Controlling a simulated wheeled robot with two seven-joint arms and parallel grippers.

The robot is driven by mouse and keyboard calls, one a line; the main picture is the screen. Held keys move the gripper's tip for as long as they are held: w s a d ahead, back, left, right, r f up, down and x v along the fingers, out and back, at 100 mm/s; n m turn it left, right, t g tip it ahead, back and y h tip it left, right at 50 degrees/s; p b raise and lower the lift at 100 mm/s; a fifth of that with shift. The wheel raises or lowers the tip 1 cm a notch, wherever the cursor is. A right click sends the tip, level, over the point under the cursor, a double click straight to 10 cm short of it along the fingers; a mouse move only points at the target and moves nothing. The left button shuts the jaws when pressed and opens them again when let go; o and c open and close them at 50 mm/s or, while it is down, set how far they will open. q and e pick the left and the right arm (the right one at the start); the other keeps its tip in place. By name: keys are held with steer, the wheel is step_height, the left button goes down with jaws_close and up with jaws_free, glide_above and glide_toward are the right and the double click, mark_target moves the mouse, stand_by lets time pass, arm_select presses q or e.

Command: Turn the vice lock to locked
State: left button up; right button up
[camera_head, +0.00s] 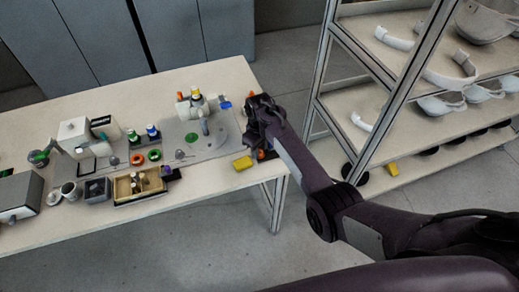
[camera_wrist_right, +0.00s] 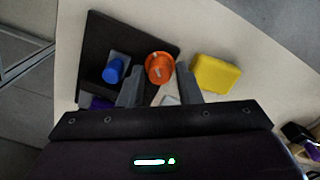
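My right gripper (camera_head: 262,128) is over the right end of the table in the head view. In the wrist view, its two fingers (camera_wrist_right: 160,80) are apart, with nothing held between them. A round orange part (camera_wrist_right: 160,67) with a pale bar on its face shows between and just beyond the fingertips; I cannot tell whether they touch it. It sits on a dark square plate (camera_wrist_right: 101,38), beside a blue cylinder (camera_wrist_right: 113,71). The orange part may be the vice lock, but I cannot confirm this or read its position. In the head view, the arm largely hides this plate. My left gripper is out of view.
A yellow block (camera_wrist_right: 215,73) lies right of the orange part, and also shows in the head view (camera_head: 243,163). A grey board (camera_head: 207,148) with bottles and rings and a wooden box (camera_head: 140,185) stand farther left. A metal shelf rack (camera_head: 327,60) with white shells stands right.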

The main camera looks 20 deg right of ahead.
steer(key=shift+c, duration=0.3)
jaws_close()
steer(key=shift+r+m, duration=0.1)
steer(key=shift+m, duration=0.2)
steer(key=shift+m+p, duration=0.7)
steer(key=shift+m, duration=0.3)
steer(key=m+p, duration=0.1)
steer(key=m, duration=0.3)
steer(key=shift+m, duration=0.3)
steer(key=m+p, duration=0.1)
steer(key=m, duration=0.9)
steer(key=shift+m, duration=0.4)
